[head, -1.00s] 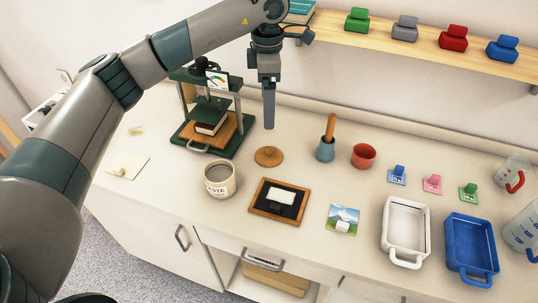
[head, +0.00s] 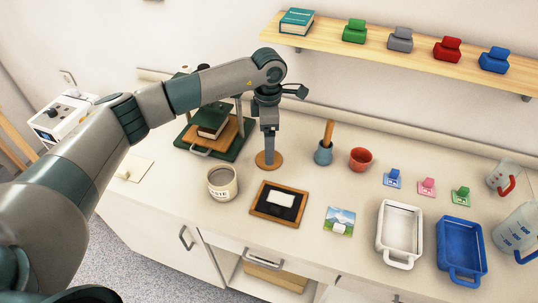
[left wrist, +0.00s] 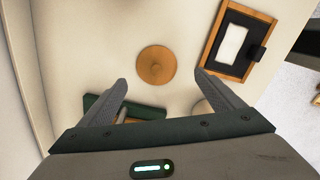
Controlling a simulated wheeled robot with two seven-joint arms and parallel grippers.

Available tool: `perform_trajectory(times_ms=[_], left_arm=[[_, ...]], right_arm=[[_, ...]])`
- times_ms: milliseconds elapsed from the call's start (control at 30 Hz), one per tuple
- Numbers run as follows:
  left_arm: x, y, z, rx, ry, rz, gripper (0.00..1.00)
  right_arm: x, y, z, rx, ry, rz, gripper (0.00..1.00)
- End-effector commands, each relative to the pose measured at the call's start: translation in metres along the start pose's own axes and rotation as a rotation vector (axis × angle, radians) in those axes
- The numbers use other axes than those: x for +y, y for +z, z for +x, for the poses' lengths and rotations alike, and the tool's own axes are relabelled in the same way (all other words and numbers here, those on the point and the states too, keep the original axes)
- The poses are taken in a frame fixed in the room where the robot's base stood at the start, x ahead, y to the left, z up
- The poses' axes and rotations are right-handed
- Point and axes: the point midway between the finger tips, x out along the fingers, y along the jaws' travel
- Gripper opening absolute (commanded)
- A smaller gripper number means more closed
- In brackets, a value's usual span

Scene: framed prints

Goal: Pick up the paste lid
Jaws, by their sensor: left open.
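The paste lid is a round flat brown wooden disc (head: 259,160) lying on the counter behind the open paste pot (head: 222,193). In the left wrist view the lid (left wrist: 156,65) lies flat with a small knob in its middle. My left gripper (head: 269,162) points straight down over the lid, its tips covering part of it in the head view. In the left wrist view the left gripper (left wrist: 160,82) is open, with nothing between its fingers, and the lid shows beyond the tips. I cannot tell the exact height. My right gripper is not in view.
A green press (head: 212,128) stands close behind on the left. A framed slate (head: 279,203) lies in front of the lid. A blue pot with a wooden handle (head: 324,153) and a red cup (head: 361,159) stand to the right. A shelf (head: 420,62) runs above.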

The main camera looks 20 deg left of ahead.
Motion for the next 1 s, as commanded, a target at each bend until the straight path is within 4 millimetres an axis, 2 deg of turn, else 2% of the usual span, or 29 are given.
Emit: perform_trajectory(times_ms=[167,467,633,833,1000], left_arm=[[0.0,0.0,0.009,0.001,0.0,0.0,0.87],[0.0,0.0,0.009,0.0,0.0,0.0,0.87],[0.001,0.001,0.015,0.001,-0.002,-0.001,0.87],[0.006,0.002,0.034,0.002,-0.002,-0.001,0.87],[0.007,0.002,0.054,0.001,-0.001,-0.001,0.87]], right_arm=[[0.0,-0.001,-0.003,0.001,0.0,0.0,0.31],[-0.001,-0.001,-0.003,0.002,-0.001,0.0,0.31],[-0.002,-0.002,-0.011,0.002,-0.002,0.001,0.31],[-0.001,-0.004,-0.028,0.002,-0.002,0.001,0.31],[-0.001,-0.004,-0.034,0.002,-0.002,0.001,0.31]])
